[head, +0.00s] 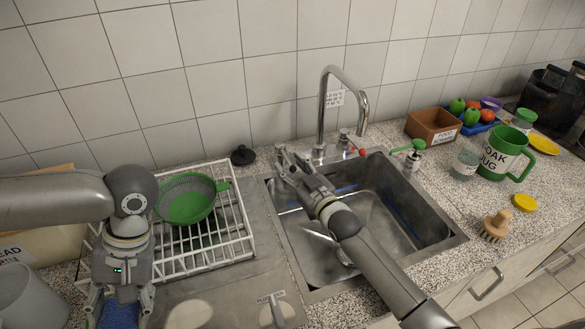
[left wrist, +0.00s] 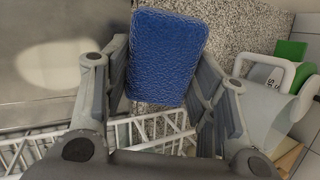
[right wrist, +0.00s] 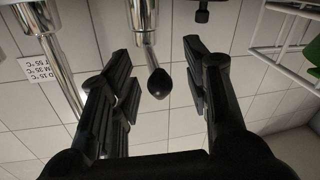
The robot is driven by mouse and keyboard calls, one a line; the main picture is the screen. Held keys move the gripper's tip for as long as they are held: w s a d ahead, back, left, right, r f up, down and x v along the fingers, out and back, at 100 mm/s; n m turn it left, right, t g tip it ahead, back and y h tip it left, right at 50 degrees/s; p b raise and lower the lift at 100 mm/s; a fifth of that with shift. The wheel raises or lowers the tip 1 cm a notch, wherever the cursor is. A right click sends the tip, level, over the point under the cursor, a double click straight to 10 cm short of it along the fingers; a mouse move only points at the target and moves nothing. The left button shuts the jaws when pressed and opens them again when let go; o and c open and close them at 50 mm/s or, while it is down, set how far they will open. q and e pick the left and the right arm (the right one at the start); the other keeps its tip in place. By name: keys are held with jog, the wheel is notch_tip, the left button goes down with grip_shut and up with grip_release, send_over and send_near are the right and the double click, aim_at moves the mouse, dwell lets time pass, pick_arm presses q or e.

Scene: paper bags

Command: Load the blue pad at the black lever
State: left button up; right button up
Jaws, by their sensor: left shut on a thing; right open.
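The blue pad (head: 120,315) is a flat, textured block held between the fingers of my left gripper (head: 119,302), low at the left of the head view. In the left wrist view the pad (left wrist: 168,55) sticks out past the fingertips above the grey counter. My right gripper (head: 285,160) is open behind the sink's back left corner. In the right wrist view, which is upside down, the black lever end (right wrist: 157,83) on a metal stem shows between the open fingers (right wrist: 160,65). I cannot tell if they touch it. In the head view the gripper hides this lever.
A tall tap (head: 325,100) and a red-tipped lever (head: 362,152) stand behind the sink (head: 455,240). A white rack (head: 240,215) holds a green colander (head: 187,200). A black knobbed item (head: 243,155) lies behind it. A green-topped dispenser (head: 413,158) stands right of the sink.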

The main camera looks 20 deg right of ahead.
grip_shut()
jog(key=shift+a+r, duration=0.1)
jog(key=shift+a, duration=0.05)
dwell(0.4)
jog(key=shift+a+r+m+h+p, duration=0.1)
jog(key=shift+a+m+h+p, duration=0.15)
jog(key=shift+m+h+p, duration=0.15)
jog(key=shift+w+a+m+h, duration=0.1)
jog(key=shift+a+m+h, duration=0.6)
jog(key=shift+h, duration=0.6)
grip_release()
jog(key=shift+f, duration=0.2)
